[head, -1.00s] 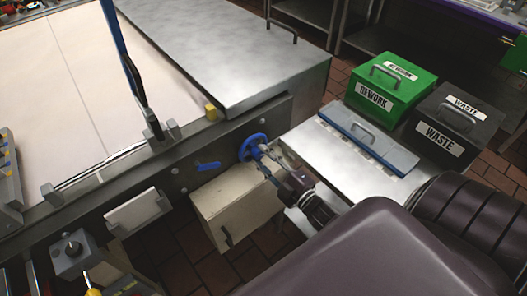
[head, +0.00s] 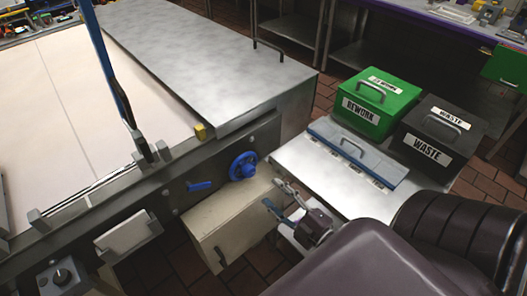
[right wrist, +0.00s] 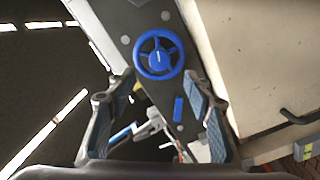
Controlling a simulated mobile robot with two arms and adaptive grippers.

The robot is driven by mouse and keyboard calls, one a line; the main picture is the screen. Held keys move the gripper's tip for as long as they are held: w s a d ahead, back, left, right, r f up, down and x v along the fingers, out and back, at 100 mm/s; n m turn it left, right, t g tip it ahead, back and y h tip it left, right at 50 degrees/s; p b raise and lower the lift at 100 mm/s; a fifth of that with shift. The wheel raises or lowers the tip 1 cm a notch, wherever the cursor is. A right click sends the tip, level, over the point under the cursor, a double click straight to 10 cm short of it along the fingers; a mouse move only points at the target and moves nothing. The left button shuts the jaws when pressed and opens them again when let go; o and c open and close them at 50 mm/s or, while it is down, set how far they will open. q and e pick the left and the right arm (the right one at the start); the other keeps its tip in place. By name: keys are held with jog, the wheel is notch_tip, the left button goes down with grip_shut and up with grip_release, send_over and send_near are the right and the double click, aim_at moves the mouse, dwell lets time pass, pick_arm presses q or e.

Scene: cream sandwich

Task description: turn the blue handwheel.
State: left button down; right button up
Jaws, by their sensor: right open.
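The blue handwheel (head: 243,166) is mounted on the dark side panel of the conveyor machine, right of a small blue lever (head: 199,186). My right gripper (head: 277,195) is open and empty, to the lower right of the handwheel and apart from it. In the right wrist view the handwheel (right wrist: 158,54) shows whole, with spokes and a hub, beyond and between the open fingers (right wrist: 160,95). The blue lever (right wrist: 178,108) shows below it there. My left gripper is not in view.
A cream box (head: 225,222) sits below the panel. A metal side table (head: 310,168) holds a blue-grey lidded tray (head: 352,150). A green REWORK bin (head: 362,122) and a dark WASTE bin (head: 432,150) stand behind it. The machine's metal cover (head: 210,60) lies beyond the wheel.

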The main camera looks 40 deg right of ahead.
jog(key=s, duration=0.2)
jog(key=shift+s+d, duration=0.1)
jog(key=shift+s, duration=0.2)
dwell(0.9)
jog(key=s+a+f+m+g, duration=0.2)
jog(key=s+f+g, duration=0.1)
jog(key=f, duration=0.7)
jog(key=s+a+f+m+g+h, duration=0.1)
jog(key=s+f+m+g, duration=0.25)
jog(key=f, duration=0.65)
jog(key=s+a+f+m+g, duration=0.2)
jog(key=s+f, duration=0.1)
jog(key=f, duration=0.7)
jog(key=s+a+f+m+g, duration=0.1)
jog(key=s+a+f+g, duration=0.1)
jog(key=s+f+g, duration=0.2)
jog(key=s+a+f+m+g, duration=0.1)
jog(key=s+a+f+g, duration=0.2)
jog(key=s+f, duration=0.7)
jog(key=s+g, duration=0.1)
jog(key=s, duration=0.6)
jog(key=shift+s+f+m, duration=0.15)
jog(key=shift+s+m, duration=0.1)
jog(key=shift+m, duration=0.1)
jog(key=shift+g, duration=0.25)
